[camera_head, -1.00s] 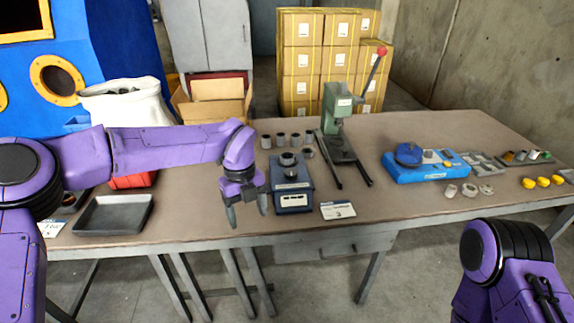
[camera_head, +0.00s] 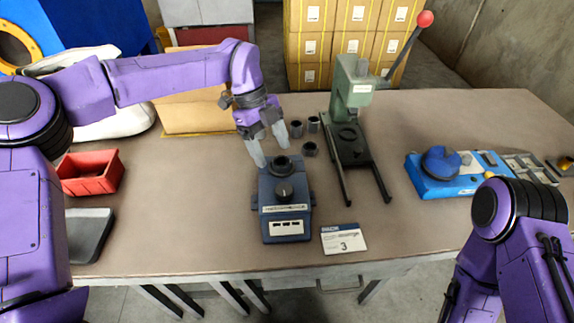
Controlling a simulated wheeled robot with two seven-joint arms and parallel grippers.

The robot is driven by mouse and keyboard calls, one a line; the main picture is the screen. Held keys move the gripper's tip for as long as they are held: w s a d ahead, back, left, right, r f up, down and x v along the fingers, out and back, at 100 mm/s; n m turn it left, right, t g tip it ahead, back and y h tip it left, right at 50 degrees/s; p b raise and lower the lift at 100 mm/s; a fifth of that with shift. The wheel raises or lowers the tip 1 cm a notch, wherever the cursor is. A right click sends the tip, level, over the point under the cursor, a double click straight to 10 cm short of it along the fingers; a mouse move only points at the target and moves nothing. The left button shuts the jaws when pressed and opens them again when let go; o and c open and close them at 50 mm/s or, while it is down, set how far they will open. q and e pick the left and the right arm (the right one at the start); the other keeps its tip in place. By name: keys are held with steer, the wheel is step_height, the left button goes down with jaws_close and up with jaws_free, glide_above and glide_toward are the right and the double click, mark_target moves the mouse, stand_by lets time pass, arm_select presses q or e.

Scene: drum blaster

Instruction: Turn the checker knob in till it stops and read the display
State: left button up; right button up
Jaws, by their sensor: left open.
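The checker (camera_head: 283,205) is a dark blue box near the table's front edge in the head view. Its black knob (camera_head: 284,191) sits on the upper face, with a dark round socket (camera_head: 282,165) behind it. The display (camera_head: 286,227) is a white panel on the front with dark marks too small to read. My left gripper (camera_head: 270,154) is open above the back of the checker, its pale fingertips pointing down near the socket. I cannot tell whether they touch it. My right arm shows at the lower right; its gripper is out of view.
A green press (camera_head: 352,95) with a red-tipped lever stands right of the checker. Several grey cylinders (camera_head: 297,129) stand behind it. A card marked 3 (camera_head: 343,239) lies at its front right. A red bin (camera_head: 90,172) and blue fixture (camera_head: 445,178) are farther aside.

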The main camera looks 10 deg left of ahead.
mark_target(284, 189)
arm_select(q)
steer(key=s+f, duration=0.1)
steer(key=s+d+f, duration=0.1)
steer(key=f, duration=0.1)
steer(key=s+f+p, duration=0.1)
steer(key=shift+s+d+f, duration=0.25)
steer(key=shift+d+f, duration=0.1)
steer(key=shift+d, duration=0.05)
steer(key=f, duration=0.1)
steer(key=d+f, duration=0.1)
steer(key=f, duration=0.2)
steer(key=shift+w+d+f, duration=0.15)
steer(key=shift+w, duration=0.2)
steer(key=shift+s+d+f, duration=0.1)
steer(key=shift+s, duration=0.25)
steer(key=shift+w, duration=0.1)
steer(key=c, duration=1)
arm_select(e)
steer(key=shift+s+r, duration=0.5)
steer(key=shift+r, duration=0.4)
